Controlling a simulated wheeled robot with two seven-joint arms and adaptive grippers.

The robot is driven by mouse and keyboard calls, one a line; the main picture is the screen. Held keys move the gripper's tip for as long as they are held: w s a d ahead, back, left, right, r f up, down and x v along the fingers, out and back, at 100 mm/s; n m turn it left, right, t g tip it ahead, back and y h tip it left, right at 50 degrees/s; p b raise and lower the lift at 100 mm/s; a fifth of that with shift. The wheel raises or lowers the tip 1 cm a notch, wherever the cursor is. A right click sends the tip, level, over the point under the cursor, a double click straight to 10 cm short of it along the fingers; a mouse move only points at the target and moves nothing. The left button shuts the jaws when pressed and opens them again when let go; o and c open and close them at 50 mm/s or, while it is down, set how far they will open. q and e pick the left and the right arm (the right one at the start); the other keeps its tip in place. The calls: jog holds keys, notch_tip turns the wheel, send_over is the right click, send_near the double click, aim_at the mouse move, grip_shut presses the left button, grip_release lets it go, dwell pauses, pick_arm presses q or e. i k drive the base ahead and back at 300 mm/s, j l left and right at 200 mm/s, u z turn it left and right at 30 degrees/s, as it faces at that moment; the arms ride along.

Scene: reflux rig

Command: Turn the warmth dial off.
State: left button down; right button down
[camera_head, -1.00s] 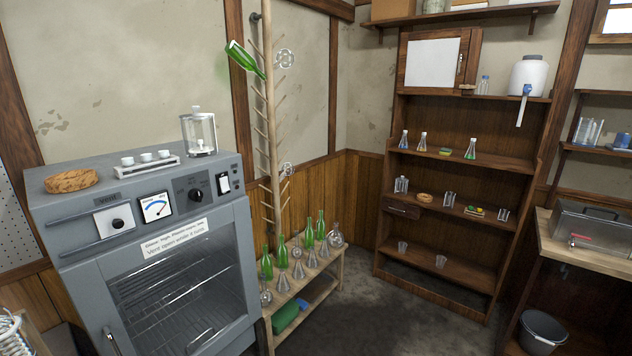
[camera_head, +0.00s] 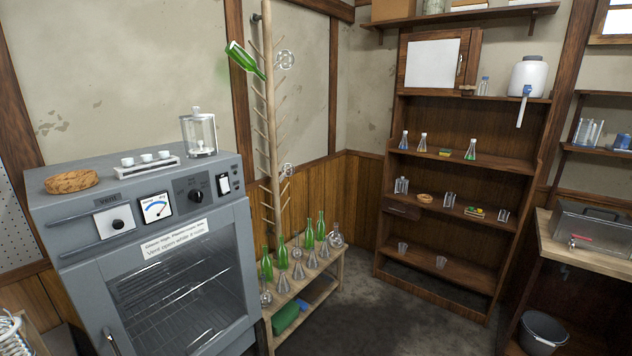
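A grey oven (camera_head: 180,283) with a glass door stands at the left in the head view. Its sloped front panel carries a black round dial (camera_head: 196,195), which I take to be the warmth dial; its markings are too small to read. Left of it are a white-faced gauge (camera_head: 156,207) with a blue arc and a slider with a black knob (camera_head: 118,224) on a white plate under a "VENT" label. A small black-and-white switch (camera_head: 224,183) sits to the right of the dial. The oven door looks closed. Neither of my grippers is in view.
A cork ring (camera_head: 72,181), a tray of small white cups (camera_head: 147,162) and a glass jar (camera_head: 199,134) stand on the oven top. A low bench (camera_head: 322,290) with green bottles and flasks is right of the oven. Open floor (camera_head: 400,325) lies before the shelves.

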aim_at(195, 195)
jog(key=j+u, duration=0.35)
jog(key=j, duration=0.35)
jog(key=i+j+u, duration=0.1)
jog(key=j+u, duration=0.3)
jog(key=j, duration=0.3)
